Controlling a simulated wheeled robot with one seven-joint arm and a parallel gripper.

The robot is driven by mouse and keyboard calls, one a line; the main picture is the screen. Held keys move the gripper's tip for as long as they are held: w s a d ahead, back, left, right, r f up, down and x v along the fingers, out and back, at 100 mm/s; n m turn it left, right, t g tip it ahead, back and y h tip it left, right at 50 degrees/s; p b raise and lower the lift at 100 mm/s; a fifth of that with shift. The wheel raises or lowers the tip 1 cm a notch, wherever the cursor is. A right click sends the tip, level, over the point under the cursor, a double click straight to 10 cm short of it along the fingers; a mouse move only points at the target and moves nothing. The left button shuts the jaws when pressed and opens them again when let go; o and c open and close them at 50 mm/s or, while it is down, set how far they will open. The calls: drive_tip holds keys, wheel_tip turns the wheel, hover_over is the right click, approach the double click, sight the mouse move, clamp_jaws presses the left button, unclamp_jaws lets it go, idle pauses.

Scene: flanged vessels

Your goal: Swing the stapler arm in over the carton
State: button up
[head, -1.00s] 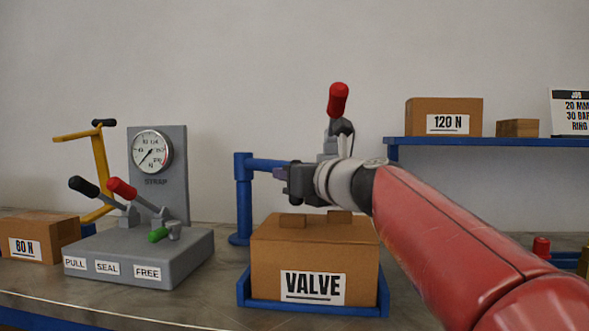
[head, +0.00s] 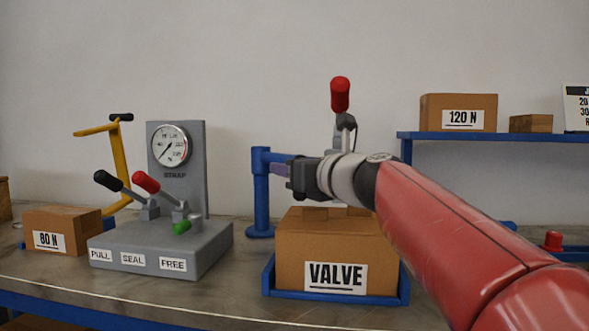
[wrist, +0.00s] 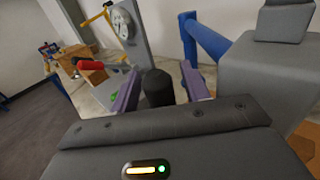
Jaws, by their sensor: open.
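The stapler arm is a blue post (head: 261,195) with a blue horizontal bar, partly hidden behind my gripper. The stapler's red handle (head: 340,95) stands upright above my wrist; its grey body is mostly hidden in the head view. The carton (head: 300,248), labelled VALVE, sits in a blue tray (head: 335,297) below. My gripper (head: 281,169) is above the carton's left part, pointing left. In the wrist view a black knob (wrist: 157,90) stands between my open purple fingers, with a grey block at right. I cannot tell whether the fingers touch the knob.
A grey strap unit (head: 165,248) with black, red and green levers and a gauge (head: 170,145) stands at left. An 80 N box (head: 72,224) is beyond it. A blue shelf (head: 500,135) holding a 120 N box (head: 458,104) is at right. A red-capped item (head: 553,241) lies below the shelf.

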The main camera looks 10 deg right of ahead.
drive_tip(key=shift+d, duration=0.1)
drive_tip(key=v, duration=0.7)
drive_tip(key=shift+s+d+b, duration=0.15)
drive_tip(key=shift+s+b, duration=0.2)
drive_tip(key=shift+b, duration=0.05)
drive_tip(key=shift+f, duration=0.1)
